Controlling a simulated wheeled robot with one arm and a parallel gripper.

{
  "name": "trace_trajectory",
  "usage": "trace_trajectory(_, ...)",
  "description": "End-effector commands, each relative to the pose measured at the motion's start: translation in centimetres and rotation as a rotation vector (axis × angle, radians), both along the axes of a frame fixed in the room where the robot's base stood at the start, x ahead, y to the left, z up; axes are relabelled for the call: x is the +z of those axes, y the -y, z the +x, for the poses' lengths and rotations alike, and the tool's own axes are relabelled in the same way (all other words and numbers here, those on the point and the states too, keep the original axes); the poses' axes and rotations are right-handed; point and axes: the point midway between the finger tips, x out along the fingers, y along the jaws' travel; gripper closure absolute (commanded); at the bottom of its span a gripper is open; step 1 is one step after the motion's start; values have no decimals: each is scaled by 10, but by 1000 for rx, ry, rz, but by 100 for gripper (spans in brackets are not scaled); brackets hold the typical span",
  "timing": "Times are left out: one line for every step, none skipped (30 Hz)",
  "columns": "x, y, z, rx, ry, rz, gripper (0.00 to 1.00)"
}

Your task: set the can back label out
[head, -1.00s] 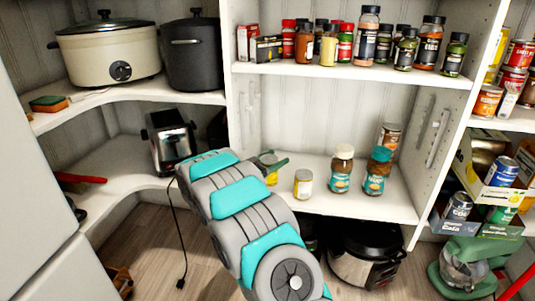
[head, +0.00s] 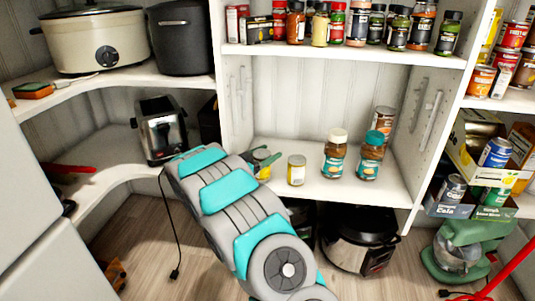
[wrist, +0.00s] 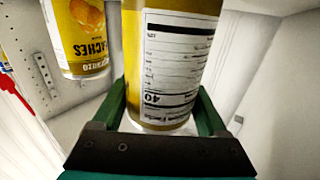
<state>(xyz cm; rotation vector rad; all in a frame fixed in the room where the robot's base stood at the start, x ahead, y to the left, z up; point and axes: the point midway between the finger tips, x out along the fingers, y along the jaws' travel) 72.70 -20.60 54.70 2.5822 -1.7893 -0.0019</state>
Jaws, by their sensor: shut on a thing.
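My gripper (wrist: 160,112) is shut on a yellow can (wrist: 170,60), one green finger on each side. The can's nutrition panel faces the wrist camera, with its print upside down in that view. In the head view the held can (head: 261,163) is partly hidden by my gripper, over the left part of the lower shelf (head: 330,190). I cannot tell whether it touches the shelf. A second can (head: 297,170) stands to its right, apart from it. A yellow can with peaches on its label (wrist: 83,35) shows at upper left in the wrist view.
A toaster (head: 162,130) stands on the left shelf. The upright side panel (head: 238,90) is close to my gripper.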

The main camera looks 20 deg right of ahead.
Motion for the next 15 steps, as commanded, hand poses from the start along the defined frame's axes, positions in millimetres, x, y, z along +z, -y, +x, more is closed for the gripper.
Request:
trace_trajectory(1, 0, 0, 0, 1, -1, 100)
trace_trajectory(1, 0, 0, 0, 0, -1, 100)
trace_trajectory(0, 0, 0, 0, 1, -1, 100)
trace_trajectory(0, 0, 0, 0, 0, -1, 100)
trace_trajectory(0, 0, 0, 0, 0, -1, 100)
trace_trajectory(-1, 0, 0, 0, 0, 0, 100)
trace_trajectory(-1, 0, 0, 0, 0, 0, 100)
trace_trajectory(-2, 0, 0, 0, 0, 0, 100)
trace_trajectory(-2, 0, 0, 0, 0, 0, 100)
trace_trajectory(-3, 0, 0, -1, 0, 0, 100)
trace_trajectory(-4, 0, 0, -1, 0, 0, 100)
trace_trajectory(-5, 0, 0, -1, 0, 0, 100)
trace_trajectory(-5, 0, 0, -1, 0, 0, 100)
trace_trajectory(-6, 0, 0, 0, 0, 0, 100)
trace_trajectory(-6, 0, 0, 0, 0, 0, 100)
